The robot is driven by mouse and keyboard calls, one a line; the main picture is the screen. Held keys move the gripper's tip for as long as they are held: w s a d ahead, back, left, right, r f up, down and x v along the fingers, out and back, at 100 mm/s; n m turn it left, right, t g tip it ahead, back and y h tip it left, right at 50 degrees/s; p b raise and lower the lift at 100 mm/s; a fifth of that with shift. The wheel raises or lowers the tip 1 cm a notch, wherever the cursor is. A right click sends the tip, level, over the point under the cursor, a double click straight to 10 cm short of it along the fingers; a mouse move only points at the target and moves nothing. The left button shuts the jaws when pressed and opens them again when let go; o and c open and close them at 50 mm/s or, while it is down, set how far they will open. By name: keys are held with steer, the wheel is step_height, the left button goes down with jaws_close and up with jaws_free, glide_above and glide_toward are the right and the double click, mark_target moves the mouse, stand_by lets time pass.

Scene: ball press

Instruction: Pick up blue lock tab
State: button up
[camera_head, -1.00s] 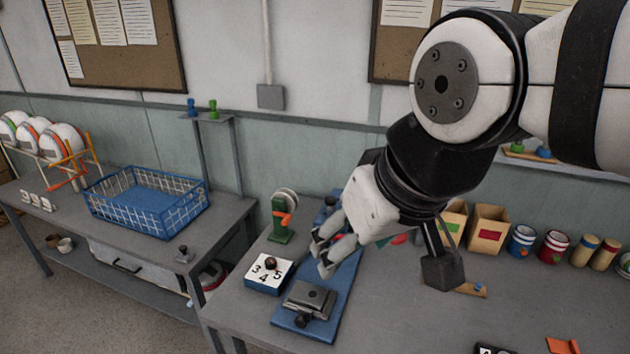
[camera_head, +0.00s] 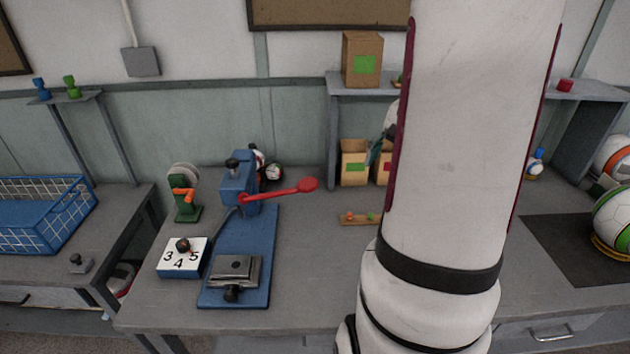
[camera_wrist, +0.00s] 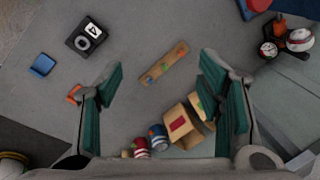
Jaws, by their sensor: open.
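A wooden strip (camera_wrist: 171,57) with small coloured tabs lies on the bench, seen between my fingers in the wrist view. The blue tab (camera_wrist: 148,80) appears to be at its lower left end, with green and red ones farther along. In the head view the strip (camera_head: 358,220) shows red and green tabs; my arm hides its right end. My gripper (camera_wrist: 162,62) is open and empty, its teal-padded fingers wide apart, above the bench. In the head view it is mostly hidden behind my arm.
A black numbered device (camera_wrist: 86,39) and a blue square piece (camera_wrist: 42,65) lie beyond. The blue press (camera_head: 238,190) with a red lever stands left in the head view.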

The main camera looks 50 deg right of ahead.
steer(key=s+d+f+m+g+b, duration=0.1)
steer(key=s+d+f+m, duration=0.2)
steer(key=s+d+f, duration=0.45)
steer(key=s+d+f+m+g, duration=0.15)
steer(key=s+f+m, duration=0.3)
steer(key=s, duration=0.65)
steer(key=s+d+f+m+b, duration=0.1)
steer(key=s+d+f+m, duration=0.2)
steer(key=s+d+f, duration=0.5)
steer(key=f, duration=0.1)
steer(key=s+a+f, duration=0.1)
steer(key=f, duration=0.1)
steer(key=a+f, duration=0.1)
steer(key=f, duration=0.1)
steer(key=shift+s+a+f, duration=0.1)
steer(key=shift+s+f, duration=0.1)
steer(key=shift+w+a+f+p, duration=0.1)
steer(key=shift+f+p, duration=0.15)
steer(key=shift+f, duration=0.8)
steer(key=shift+w+a+f+p, duration=0.15)
steer(key=shift+f+p, duration=0.15)
steer(key=shift+f, duration=0.8)
steer(key=shift+w+a+f+p, duration=0.1)
steer(key=shift+f+p, duration=0.15)
steer(key=shift+f, duration=0.8)
steer(key=shift+c, duration=0.2)
steer(key=c, duration=0.9)
